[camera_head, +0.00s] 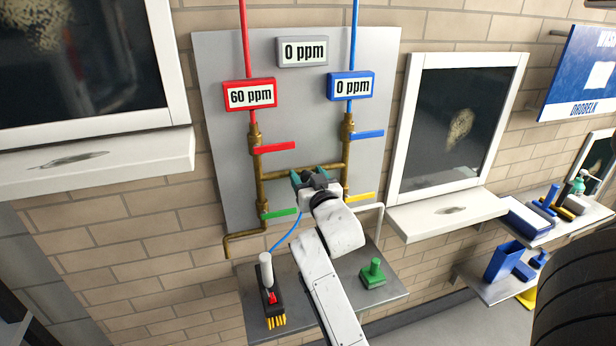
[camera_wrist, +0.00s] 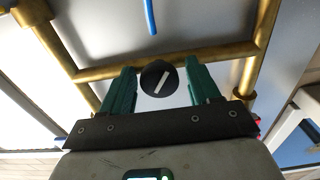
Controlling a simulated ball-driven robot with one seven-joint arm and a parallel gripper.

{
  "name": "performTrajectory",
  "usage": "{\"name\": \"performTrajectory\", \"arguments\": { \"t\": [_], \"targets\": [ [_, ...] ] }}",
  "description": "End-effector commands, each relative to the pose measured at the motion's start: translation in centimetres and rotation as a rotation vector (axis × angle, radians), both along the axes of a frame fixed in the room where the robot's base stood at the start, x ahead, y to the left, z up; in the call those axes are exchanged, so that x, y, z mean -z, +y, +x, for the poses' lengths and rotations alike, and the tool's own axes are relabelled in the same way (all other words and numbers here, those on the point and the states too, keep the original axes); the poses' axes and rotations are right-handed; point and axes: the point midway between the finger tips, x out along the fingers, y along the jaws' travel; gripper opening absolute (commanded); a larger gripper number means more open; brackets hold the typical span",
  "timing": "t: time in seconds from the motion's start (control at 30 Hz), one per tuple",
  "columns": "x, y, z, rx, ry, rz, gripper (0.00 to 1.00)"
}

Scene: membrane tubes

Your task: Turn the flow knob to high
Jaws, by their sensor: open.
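A round black knob (camera_wrist: 158,79) with a white pointer line shows in the wrist view, in front of the horizontal brass pipe (camera_wrist: 170,68). The white line is tilted, its upper end leaning right. My gripper (camera_head: 309,176) is open at the middle of the grey panel (camera_head: 222,110) in the head view, where it hides the knob. In the wrist view its two teal fingers (camera_wrist: 161,82) stand on either side of the knob, with a gap visible on each side. I cannot tell how far the fingertips are from the knob in depth. No label for high is legible.
Readouts show 60 ppm (camera_head: 250,94) and 0 ppm (camera_head: 351,86). A shelf (camera_head: 398,296) holds a brush and a green object.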

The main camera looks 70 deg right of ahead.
Motion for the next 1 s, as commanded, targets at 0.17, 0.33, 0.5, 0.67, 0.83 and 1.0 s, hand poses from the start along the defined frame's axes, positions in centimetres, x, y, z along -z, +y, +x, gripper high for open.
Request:
{"name": "performTrajectory", "arguments": {
  "t": [0.17,0.33,0.5,0.67,0.83,1.0],
  "targets": [
    [0.00,0.02,-0.01,0.000,0.000,0.000,0.46],
    [0.00,0.04,0.00,0.000,0.000,0.000,0.30],
    [-0.01,0.04,0.00,0.000,0.000,0.000,0.14],
    [-0.07,0.04,0.00,0.000,0.014,-0.012,0.10],
    [-0.07,0.04,0.02,0.000,0.072,-0.062,0.10],
    [-0.06,0.06,0.03,0.000,0.072,-0.064,0.10]
  ]
}}
